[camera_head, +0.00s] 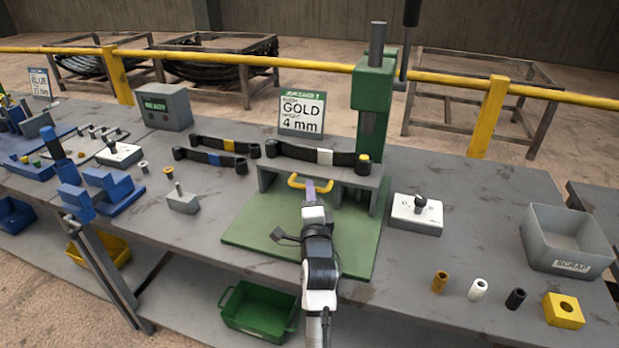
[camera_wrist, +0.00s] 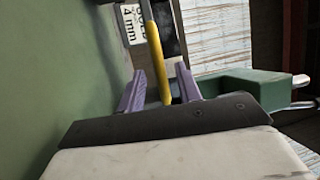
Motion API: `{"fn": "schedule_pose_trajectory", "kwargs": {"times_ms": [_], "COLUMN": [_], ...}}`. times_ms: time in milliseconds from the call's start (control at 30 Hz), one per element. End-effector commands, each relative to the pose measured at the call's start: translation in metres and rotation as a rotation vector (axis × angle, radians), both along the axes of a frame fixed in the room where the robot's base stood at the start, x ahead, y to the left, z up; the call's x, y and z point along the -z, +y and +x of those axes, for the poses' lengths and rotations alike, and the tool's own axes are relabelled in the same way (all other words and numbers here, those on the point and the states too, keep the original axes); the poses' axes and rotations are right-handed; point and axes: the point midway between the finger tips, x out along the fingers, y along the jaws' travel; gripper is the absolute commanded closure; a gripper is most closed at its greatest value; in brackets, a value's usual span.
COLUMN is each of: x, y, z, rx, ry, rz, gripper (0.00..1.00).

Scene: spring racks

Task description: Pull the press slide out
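The press has a green column (camera_head: 371,100) on a green base plate (camera_head: 255,225). A grey slide (camera_head: 335,172) sits at the foot of the column. A yellow handle (camera_head: 293,183) is on the slide's front, and a black strap with a white band (camera_head: 325,156) lies across its top. My gripper (camera_head: 310,184) is at the handle. In the wrist view, the purple fingers of my gripper (camera_wrist: 160,70) stand apart, one on each side of the yellow handle (camera_wrist: 154,50). Gaps show between the handle and the fingers.
A sign (camera_head: 302,112) reads GOLD, 4 mm. A white block with a black knob (camera_head: 416,214) stands right of the press. Small bushings (camera_head: 478,289), a yellow block (camera_head: 563,310) and a grey scrap bin (camera_head: 566,240) are further right. The green plate's front left is clear.

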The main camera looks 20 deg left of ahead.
Motion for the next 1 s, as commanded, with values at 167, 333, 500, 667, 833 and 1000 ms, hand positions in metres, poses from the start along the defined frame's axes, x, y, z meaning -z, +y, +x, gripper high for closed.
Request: {"fn": "schedule_pose_trajectory", "kwargs": {"times_ms": [167, 333, 500, 667, 833, 1000], "x": [-0.007, -0.009, -0.008, -0.008, -0.008, -0.009], "y": [0.011, 0.016, 0.018, 0.018, 0.018, 0.018], "z": [0.027, 0.04, 0.043, 0.042, 0.042, 0.042], "rx": [0.001, 0.001, 0.001, 0.001, 0.0, 0.001], "ry": [0.0, -0.002, -0.001, -0.001, -0.002, -0.004], "rz": [0.0, 0.0, 0.0, 0.0, 0.0, 0.001], "gripper": [0.66, 0.66, 0.66, 0.66, 0.87, 1.0]}}
